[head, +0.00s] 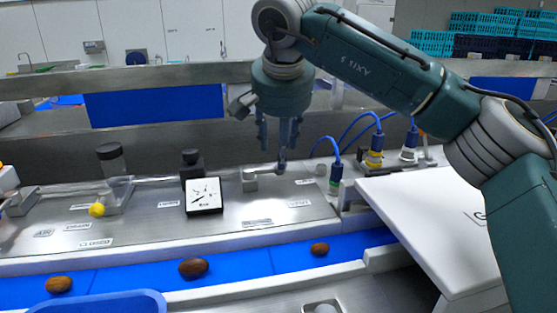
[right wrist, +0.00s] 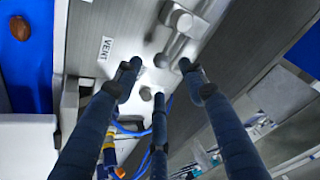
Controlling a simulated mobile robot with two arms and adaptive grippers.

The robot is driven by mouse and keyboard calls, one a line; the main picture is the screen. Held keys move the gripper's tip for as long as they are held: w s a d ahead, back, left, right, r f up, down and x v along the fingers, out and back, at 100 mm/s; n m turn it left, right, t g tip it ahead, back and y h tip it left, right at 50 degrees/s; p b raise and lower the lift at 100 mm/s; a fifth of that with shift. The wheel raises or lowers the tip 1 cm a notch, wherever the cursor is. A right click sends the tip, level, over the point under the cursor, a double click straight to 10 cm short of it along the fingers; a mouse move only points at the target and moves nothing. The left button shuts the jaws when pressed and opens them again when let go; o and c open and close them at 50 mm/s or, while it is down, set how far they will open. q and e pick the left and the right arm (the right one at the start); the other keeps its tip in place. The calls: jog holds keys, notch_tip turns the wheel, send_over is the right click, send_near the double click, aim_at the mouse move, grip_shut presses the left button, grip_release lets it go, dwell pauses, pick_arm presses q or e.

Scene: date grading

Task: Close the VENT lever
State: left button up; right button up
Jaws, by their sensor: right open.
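The VENT label (right wrist: 106,48) shows on the steel panel in the right wrist view. A metal lever (right wrist: 176,42) stands on the panel to the right of this label. In the head view a small metal block (head: 249,180) and a bar (head: 260,194) lie on the panel below my right gripper (head: 280,145). My right gripper is open and points down, with its fingertips close above the panel. In the right wrist view the fingers (right wrist: 160,78) are spread and empty, just below the lever in the picture. I cannot tell if any finger touches it. My left gripper is not in view.
A square gauge (head: 205,194) and a yellow knob (head: 97,210) sit on the panel to the left. Blue cables and connectors (head: 336,172) stand to the right. Brown dates (head: 193,268) lie on the blue belt (head: 120,282) in front.

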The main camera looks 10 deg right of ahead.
jog(key=x, duration=0.3)
jog(key=shift+w+d+f+p, duration=0.1)
jog(key=shift+w+f+p, duration=0.2)
jog(key=x, duration=0.3)
jog(key=shift+p, duration=0.3)
jog(key=shift+c, duration=0.3)
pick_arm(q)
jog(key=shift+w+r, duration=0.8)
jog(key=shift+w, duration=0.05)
pick_arm(e)
grip_shut()
